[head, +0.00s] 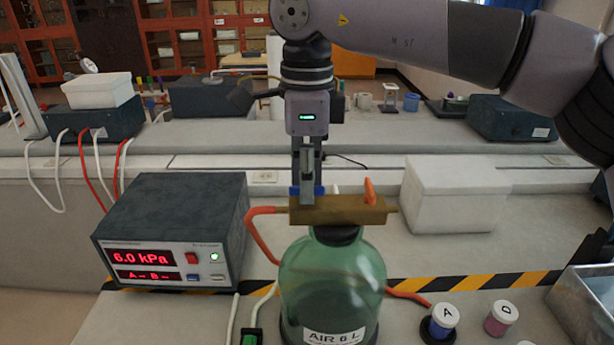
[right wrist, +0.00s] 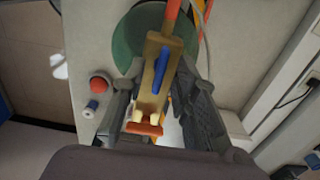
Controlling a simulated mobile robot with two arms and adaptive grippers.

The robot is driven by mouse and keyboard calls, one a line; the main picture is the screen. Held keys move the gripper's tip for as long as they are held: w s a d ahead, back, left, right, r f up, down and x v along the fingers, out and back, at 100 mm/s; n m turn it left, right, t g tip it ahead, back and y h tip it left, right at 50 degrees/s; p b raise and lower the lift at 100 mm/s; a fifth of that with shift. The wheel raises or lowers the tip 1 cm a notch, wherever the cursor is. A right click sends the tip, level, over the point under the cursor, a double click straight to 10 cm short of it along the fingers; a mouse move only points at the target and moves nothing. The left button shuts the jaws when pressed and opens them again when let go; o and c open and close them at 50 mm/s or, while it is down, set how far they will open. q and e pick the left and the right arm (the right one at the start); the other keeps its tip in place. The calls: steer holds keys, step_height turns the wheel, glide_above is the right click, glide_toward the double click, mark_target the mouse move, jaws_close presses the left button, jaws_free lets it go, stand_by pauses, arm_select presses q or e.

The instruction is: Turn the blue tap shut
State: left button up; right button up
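The blue tap handle (right wrist: 160,70) lies lengthwise along the brass block (right wrist: 152,98) in the right wrist view. In the head view the brass block (head: 345,212) sits on the neck of a green bottle (head: 335,275), and parts of the blue handle (head: 319,191) show beside my finger. My right gripper (head: 307,198) points down over it. In the right wrist view its fingers (right wrist: 161,68) are apart, one on each side of the handle; contact is not clear. An orange handle (head: 369,191) stands at the block's right end. My left gripper is not in view.
A pressure box (head: 170,235) reading 6.0 kPa stands left of the bottle. A white box (head: 455,195) is behind at right. An orange hose (head: 262,238) leaves the block's left end.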

steer(key=shift+c, duration=0.3)
jaws_close()
stand_by(0.3)
